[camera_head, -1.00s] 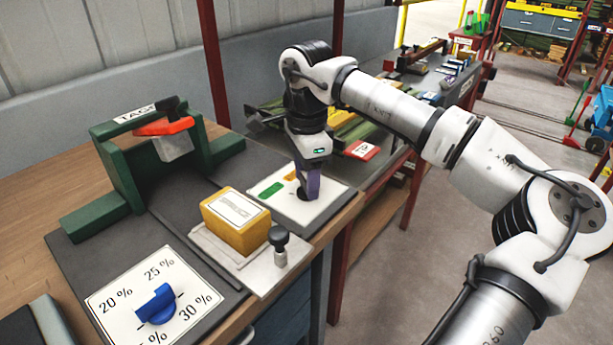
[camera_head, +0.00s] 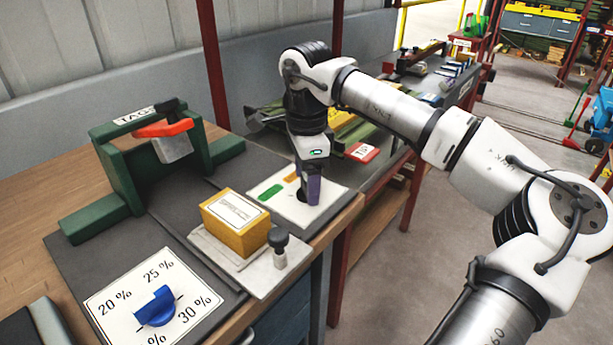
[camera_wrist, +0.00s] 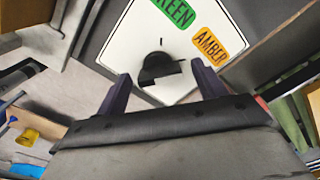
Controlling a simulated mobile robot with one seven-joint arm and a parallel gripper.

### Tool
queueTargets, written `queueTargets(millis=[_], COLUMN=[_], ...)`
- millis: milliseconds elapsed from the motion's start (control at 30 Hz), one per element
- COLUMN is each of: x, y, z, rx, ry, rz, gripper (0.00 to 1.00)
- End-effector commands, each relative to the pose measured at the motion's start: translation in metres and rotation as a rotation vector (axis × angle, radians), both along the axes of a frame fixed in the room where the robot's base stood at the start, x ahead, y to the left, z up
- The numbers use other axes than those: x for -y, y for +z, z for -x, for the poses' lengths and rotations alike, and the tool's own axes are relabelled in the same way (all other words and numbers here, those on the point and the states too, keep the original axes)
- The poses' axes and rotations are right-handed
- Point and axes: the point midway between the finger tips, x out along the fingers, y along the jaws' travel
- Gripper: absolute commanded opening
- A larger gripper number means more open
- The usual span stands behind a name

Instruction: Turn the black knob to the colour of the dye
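The black knob (camera_wrist: 157,70) sits on a white plate (camera_wrist: 140,35) with a green label reading "GREEN" (camera_wrist: 174,11) and an amber label reading "AMBER" (camera_wrist: 210,45). In the head view the plate (camera_head: 321,205) lies near the bench's front edge, and my gripper mostly hides the knob. My gripper (camera_wrist: 161,69) is open, pointing down over the plate, one dark finger on each side of the knob in the wrist view; I cannot tell whether they touch it. It also shows in the head view (camera_head: 312,196). No dye is clearly identifiable.
A blue dial (camera_head: 155,306) sits on a percent-marked plate at the front. A green frame (camera_head: 118,165) stands behind with an orange-handled part.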

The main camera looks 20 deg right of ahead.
Motion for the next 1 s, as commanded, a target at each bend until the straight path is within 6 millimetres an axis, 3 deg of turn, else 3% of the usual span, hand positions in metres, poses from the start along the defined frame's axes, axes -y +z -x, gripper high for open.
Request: queueTargets(millis=[233,367,800,1000], x=[0.0,0.0,-0.001,0.0], y=[0.001,0.014,0.109,0.133], z=[0.0,0.0,0.0,0.0], rx=[-0.001,0.001,0.001,0.0], ry=[0.001,0.0,0.0,0.0], rz=[-0.001,0.001,-0.001,0.0], gripper=[0.7,0.7,0.7,0.7])
